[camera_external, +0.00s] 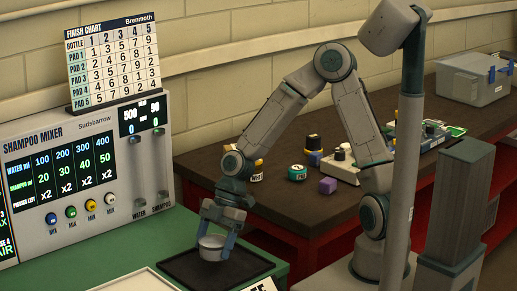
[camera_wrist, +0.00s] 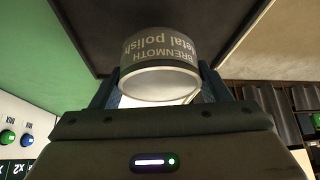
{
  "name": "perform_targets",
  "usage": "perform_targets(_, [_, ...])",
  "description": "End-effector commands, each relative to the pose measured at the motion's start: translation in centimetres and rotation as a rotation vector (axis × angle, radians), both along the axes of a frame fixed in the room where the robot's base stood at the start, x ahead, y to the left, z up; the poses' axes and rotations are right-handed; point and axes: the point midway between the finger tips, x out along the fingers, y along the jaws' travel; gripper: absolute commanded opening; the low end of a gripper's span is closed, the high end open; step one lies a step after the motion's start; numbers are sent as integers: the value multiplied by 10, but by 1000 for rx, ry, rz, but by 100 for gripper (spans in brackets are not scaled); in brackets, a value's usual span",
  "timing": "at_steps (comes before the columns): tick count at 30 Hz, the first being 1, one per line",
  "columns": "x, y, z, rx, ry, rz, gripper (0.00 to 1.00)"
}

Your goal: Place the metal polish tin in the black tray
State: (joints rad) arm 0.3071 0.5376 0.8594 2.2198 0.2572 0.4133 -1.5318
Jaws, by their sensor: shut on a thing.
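The metal polish tin (camera_external: 212,248) is a short silvery-grey cylinder. My gripper (camera_external: 214,238) is shut on it, with a finger on each side, and points down over the black tray (camera_external: 245,269). The tin is within the tray's outline, towards its back left part; I cannot tell whether its base touches the tray floor. In the wrist view the tin (camera_wrist: 160,62) sits between the blue fingers, its label reading "BRENMOTH metal polish" upside down. The dark tray (camera_wrist: 82,32) shows behind it.
The shampoo mixer (camera_external: 75,170) stands at the left on the green counter (camera_external: 110,250), with a finish chart (camera_external: 112,58) on top. A white-topped board (camera_external: 140,282) lies in front of the tray.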

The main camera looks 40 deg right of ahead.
Motion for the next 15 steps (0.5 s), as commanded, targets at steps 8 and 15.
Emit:
perform_targets(8, [0,0,-33,0,1,0,40])
perform_targets(15, [0,0,-34,0,0,1,40])
